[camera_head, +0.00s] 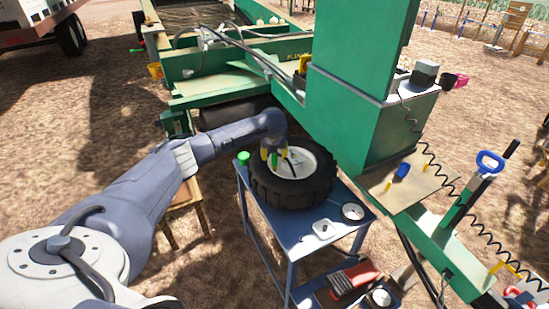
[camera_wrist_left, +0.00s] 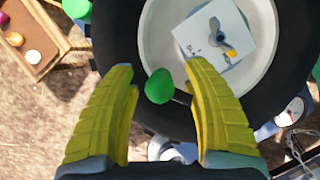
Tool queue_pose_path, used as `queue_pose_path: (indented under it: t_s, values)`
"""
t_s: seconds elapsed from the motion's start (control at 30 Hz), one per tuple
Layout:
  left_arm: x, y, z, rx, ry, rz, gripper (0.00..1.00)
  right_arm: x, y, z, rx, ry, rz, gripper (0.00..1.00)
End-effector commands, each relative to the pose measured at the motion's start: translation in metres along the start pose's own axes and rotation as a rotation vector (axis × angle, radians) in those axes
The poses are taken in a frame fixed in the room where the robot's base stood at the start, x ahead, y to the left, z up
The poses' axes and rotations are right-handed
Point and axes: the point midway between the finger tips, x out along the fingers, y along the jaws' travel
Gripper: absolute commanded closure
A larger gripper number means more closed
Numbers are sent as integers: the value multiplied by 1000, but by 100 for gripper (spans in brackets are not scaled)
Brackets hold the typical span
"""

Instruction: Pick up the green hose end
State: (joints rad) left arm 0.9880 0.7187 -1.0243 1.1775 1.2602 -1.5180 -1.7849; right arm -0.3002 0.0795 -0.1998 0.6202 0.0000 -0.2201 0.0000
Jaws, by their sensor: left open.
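The green hose end (camera_wrist_left: 159,86) is a small rounded green piece between my gripper's fingers in the left wrist view, with a gap on each side. In the head view a bit of green (camera_head: 274,159) shows between the yellow fingers. My left gripper (camera_wrist_left: 157,72) is open, with its yellow ribbed fingers on both sides of the green piece. In the head view the left gripper (camera_head: 271,154) points down over the pale hub of a black tire (camera_head: 312,197). What lies below the green piece is partly hidden. My right gripper is not in view.
The tire lies flat on a blue cart (camera_head: 296,240). A green cup-like item (camera_head: 243,157) stands at the cart's far left corner. A white dish (camera_head: 325,229) and a round gauge (camera_head: 353,212) sit at its front. A large green machine (camera_head: 345,110) rises behind the cart.

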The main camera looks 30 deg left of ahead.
Motion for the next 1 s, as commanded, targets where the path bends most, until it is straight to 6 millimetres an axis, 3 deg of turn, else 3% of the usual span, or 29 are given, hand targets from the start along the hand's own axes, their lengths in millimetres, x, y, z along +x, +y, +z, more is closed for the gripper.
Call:
queue_pose_path:
  t_s: [0.27, 0.7, 1.0]
  values:
    - [1, 0, 0, 0, 0, 0, 50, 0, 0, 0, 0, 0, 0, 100]
    - [1, 0, 0, 0, 0, 0, 100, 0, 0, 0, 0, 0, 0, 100]
    - [1, 0, 0, 0, 0, 0, 100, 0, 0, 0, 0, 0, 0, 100]
